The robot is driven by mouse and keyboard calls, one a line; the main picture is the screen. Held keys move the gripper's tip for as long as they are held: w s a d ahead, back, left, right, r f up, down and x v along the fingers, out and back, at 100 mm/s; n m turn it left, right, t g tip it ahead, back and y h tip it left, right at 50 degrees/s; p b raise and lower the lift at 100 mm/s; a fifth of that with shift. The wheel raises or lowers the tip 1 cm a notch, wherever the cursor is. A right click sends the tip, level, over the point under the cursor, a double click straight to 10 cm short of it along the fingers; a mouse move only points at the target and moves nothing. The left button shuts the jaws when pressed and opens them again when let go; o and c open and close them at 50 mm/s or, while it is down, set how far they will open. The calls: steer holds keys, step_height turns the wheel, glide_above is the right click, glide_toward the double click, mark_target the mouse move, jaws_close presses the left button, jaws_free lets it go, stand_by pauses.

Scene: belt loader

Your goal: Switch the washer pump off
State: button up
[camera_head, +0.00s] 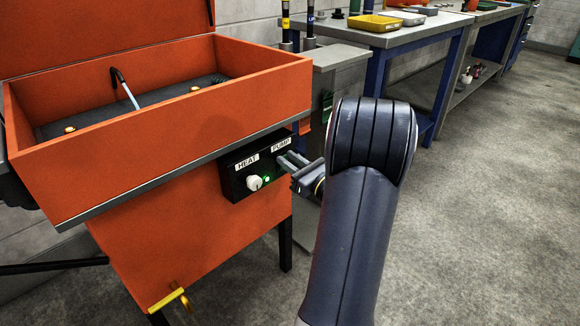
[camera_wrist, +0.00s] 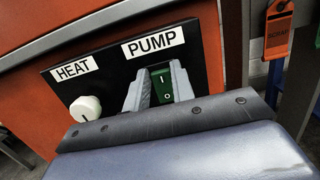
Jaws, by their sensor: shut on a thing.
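The orange parts washer (camera_head: 150,130) stands at the left in the head view. Its black control box (camera_head: 240,180) carries HEAT and PUMP labels. In the wrist view, the green rocker switch (camera_wrist: 162,86) sits under the PUMP label (camera_wrist: 153,44), marked I above and O below. I cannot tell which end is pressed. My gripper (camera_wrist: 160,88) has a finger on each side of the rocker and is shut on it. In the head view, my gripper (camera_head: 292,170) reaches the box's right part and hides the switch. A pale stream (camera_head: 131,98) comes from the black spout (camera_head: 118,76).
An orange tag (camera_wrist: 278,35) hangs at the right in the wrist view. Blue-legged workbenches (camera_head: 400,40) stand behind. Open floor (camera_head: 480,200) lies right.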

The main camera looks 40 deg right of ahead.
steer(key=shift+s+f+t+b, duration=0.15)
steer(key=shift+f+t+b, duration=0.15)
steer(key=shift+t+b, duration=0.8)
steer(key=o, duration=1)
steer(key=shift+s, duration=0.1)
steer(key=p+v, duration=0.2)
steer(key=v, duration=0.8)
steer(key=shift+s+d, duration=0.1)
steer(key=shift+s, duration=0.2)
